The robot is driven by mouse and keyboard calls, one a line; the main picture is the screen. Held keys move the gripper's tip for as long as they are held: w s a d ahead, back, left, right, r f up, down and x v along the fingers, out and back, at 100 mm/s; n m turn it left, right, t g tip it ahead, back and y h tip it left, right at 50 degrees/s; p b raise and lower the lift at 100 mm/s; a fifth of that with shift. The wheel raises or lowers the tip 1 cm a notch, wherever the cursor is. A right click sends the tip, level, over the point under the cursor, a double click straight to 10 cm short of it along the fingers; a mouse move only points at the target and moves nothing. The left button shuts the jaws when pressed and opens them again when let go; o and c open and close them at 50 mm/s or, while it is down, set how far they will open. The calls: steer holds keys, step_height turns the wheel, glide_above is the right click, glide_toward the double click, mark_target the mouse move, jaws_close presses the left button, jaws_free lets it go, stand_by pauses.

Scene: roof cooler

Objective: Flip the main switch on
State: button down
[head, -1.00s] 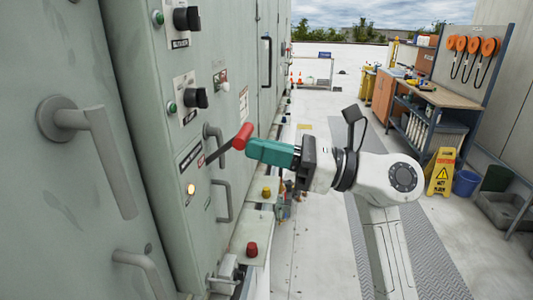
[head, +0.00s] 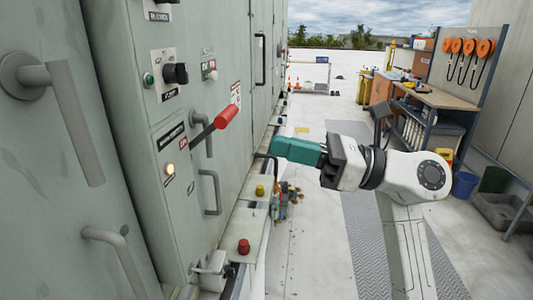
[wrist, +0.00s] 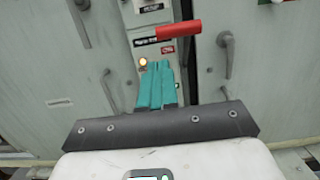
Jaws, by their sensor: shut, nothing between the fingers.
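The main switch is a lever with a red handle (head: 226,115) on the grey cabinet panel (head: 165,125). Its dark shaft slants up and outward from the panel. In the wrist view the red handle (wrist: 178,30) lies nearly level, above and beyond the fingertips. My gripper (head: 274,147) has teal fingers, shut and empty, to the right of and slightly below the handle, with a visible gap. The fingers also show together in the wrist view (wrist: 157,66). A lamp (head: 170,168) glows on the panel below the lever, beside small labels. The lever's label text is too small to read surely.
A black rotary knob (head: 175,73) sits above the lever. Cabinet door handles (head: 211,192) stick out nearby. A red button (head: 244,246) and a yellow one (head: 260,190) stand on low ledges. The walkway is open; a workbench (head: 440,97) stands at the right.

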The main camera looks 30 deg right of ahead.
steer(key=r+b+v, duration=0.1)
steer(key=v, duration=0.5)
steer(key=shift+d+r, duration=0.15)
steer(key=shift+r, duration=0.05)
steer(key=shift+s, duration=0.15)
